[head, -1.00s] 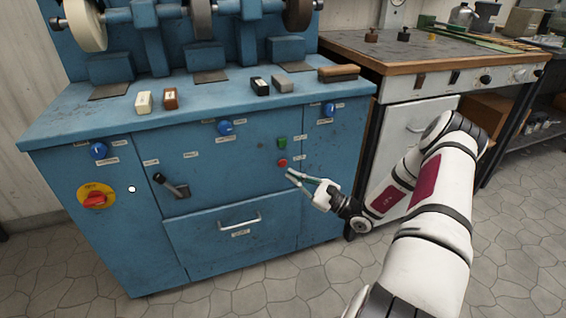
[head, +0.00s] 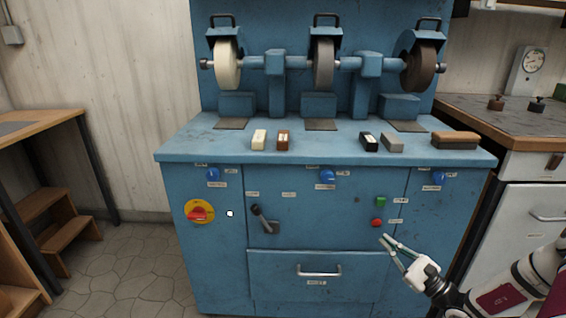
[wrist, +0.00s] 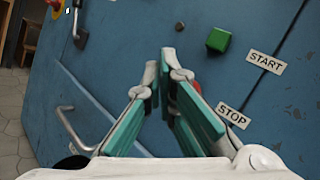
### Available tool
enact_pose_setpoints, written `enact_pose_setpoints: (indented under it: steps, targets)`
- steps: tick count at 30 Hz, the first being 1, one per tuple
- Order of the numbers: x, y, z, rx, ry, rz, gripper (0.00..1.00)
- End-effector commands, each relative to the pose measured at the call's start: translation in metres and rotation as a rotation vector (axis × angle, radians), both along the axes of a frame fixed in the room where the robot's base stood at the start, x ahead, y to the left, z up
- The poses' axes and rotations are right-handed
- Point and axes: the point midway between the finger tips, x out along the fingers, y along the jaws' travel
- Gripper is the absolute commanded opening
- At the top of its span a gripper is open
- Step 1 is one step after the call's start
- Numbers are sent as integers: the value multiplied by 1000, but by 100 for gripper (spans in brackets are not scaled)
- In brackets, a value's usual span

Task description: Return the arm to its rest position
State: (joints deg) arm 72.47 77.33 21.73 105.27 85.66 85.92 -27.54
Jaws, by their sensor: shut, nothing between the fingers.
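My gripper (head: 384,239) shows at the lower right in the head view, in front of the blue grinding machine's (head: 275,274) cabinet, with its tips just below and right of the red stop button (head: 377,222). In the wrist view its green-padded fingers (wrist: 165,68) are together and hold nothing. The red stop button (wrist: 197,87) is partly hidden behind the fingers there, so I cannot tell if they touch it. The green start button (wrist: 218,40) is clear of the gripper. My white arm enters from the lower right corner.
The machine carries three wheels, a black-handled lever (head: 265,220), a red-and-yellow switch (head: 199,214) and a drawer handle (head: 319,272). Wax bars and a brush (head: 455,140) lie on its top. A white cabinet (head: 528,222) stands at right, wooden steps (head: 62,232) at left. Floor (head: 140,265) left of the machine is clear.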

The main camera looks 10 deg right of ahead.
Motion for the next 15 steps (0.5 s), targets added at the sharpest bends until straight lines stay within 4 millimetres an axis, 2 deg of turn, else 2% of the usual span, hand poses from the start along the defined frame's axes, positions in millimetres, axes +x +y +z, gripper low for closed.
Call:
enact_pose_setpoints:
  steps: [2,5,11,15]
  targets:
    - [1,4,4,-10,-1,16,0]
    - [4,19,19,-51,0,84,0]
    - [0,86,73,-221,11,361,0]
    - [-15,135,108,-360,27,564,0]
